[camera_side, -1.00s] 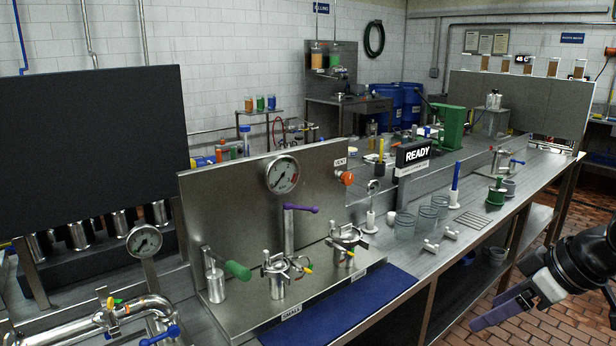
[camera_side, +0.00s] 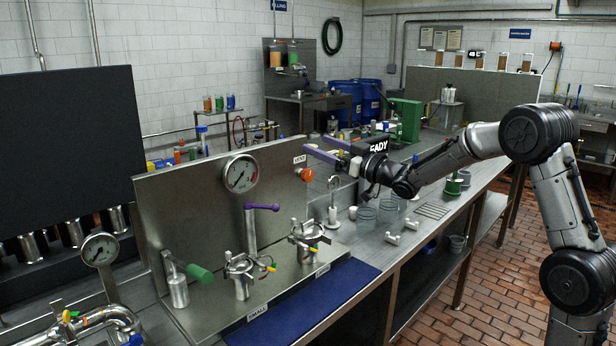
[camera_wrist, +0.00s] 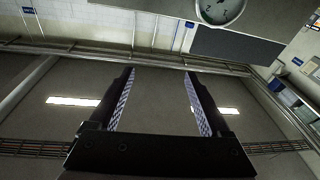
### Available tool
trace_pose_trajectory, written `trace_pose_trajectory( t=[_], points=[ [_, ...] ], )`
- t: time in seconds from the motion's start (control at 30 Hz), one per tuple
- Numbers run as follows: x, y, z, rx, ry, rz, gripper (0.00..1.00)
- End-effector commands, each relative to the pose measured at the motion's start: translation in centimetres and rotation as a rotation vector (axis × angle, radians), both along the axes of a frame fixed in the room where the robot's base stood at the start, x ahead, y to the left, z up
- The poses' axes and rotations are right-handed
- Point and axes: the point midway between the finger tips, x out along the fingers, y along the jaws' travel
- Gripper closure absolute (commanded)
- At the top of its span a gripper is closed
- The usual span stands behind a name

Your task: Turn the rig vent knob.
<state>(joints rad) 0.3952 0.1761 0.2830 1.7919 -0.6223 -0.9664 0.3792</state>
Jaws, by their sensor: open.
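The orange vent knob (camera_side: 305,174) sits on the right end of the upright metal panel (camera_side: 170,215) in the side view, under a small VENT label (camera_side: 299,159). My gripper (camera_side: 316,145) is open, its purple fingers pointing left toward the panel. In the picture the fingertips lie just above and right of the knob; the gap in depth cannot be told. In the wrist view my gripper (camera_wrist: 158,75) has its two fingers apart with nothing between them. The knob does not show in the wrist view.
A gauge (camera_side: 240,173), a purple-handled valve (camera_side: 262,207) and a green-handled lever (camera_side: 199,273) stand left of the knob. The READY sign (camera_side: 378,146) is partly hidden by my wrist. Clear cups (camera_side: 388,210) stand on the bench below. A round dial (camera_wrist: 220,10) tops the wrist view.

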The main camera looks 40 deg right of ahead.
Motion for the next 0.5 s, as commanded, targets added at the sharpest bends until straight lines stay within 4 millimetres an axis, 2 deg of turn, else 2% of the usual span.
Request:
trace_pose_trajectory(
  t=[0.03, 0.1, 0.23, 0.33, 0.5],
  points=[
    [1.0, -2.1, -3.0, 0.013, 0.024, -0.007, 0.19],
    [1.8, -4.4, -6.4, 0.026, 0.057, -0.020, 0.19],
    [2.0, -8.0, -11.9, 0.061, 0.132, -0.067, 0.19],
    [1.7, -9.5, -14.1, 0.080, 0.164, -0.092, 0.19],
    [2.4, -10.2, -14.3, 0.082, 0.166, -0.104, 0.19]
  ],
)
